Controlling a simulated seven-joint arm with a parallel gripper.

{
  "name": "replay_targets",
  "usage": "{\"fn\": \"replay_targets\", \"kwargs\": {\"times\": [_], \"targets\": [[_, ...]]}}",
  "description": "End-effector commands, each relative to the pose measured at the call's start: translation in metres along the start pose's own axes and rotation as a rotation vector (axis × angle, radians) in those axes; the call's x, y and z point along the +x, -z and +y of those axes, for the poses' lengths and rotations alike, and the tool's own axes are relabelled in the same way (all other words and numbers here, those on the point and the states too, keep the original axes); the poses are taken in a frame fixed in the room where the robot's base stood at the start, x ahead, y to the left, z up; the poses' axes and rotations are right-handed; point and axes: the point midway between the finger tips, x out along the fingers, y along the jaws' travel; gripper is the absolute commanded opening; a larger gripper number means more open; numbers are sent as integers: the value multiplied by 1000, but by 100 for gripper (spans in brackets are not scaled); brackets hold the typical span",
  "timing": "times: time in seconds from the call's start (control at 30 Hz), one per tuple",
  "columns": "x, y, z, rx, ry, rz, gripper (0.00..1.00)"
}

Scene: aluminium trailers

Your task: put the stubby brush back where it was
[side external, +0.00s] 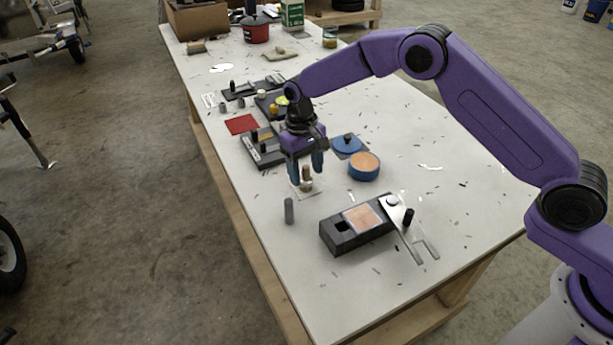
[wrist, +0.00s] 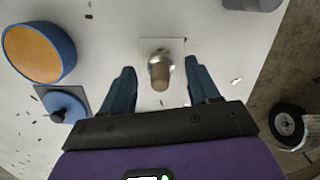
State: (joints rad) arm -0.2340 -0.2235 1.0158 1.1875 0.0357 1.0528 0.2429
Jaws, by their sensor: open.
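The stubby brush, as I take it, is a short light-brown peg with a shiny metal collar (wrist: 160,74). It stands about upright on a small pale square (wrist: 177,46) on the table and also shows in the side view (side external: 306,173). My gripper (side external: 306,179) is open above the square, pointing down. In the wrist view, its two blue fingers (wrist: 160,72) are either side of the brush, with a visible gap on each side. The brush's lower end is hard to make out.
A black block (side external: 343,238) with a square hole and a copper-coloured plate lies nearer the camera. A grey cylinder (side external: 289,211) stands left of it. A blue round tub (side external: 364,168) and blue lid (side external: 346,143) are right of my gripper. A grey tray (side external: 262,152) lies behind left.

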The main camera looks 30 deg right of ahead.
Motion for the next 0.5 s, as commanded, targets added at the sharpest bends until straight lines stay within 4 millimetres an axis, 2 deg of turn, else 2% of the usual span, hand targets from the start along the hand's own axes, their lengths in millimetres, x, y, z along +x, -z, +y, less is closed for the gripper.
{"fn": "replay_targets", "kwargs": {"times": [0.03, 0.2, 0.33, 0.5], "targets": [[-12, 1, 0, 0, 1, 6, 60], [-47, 1, 0, -1, 1, 6, 60], [-69, 1, 0, 0, 1, 5, 60], [-86, 1, 0, -1, 0, 3, 60]]}}
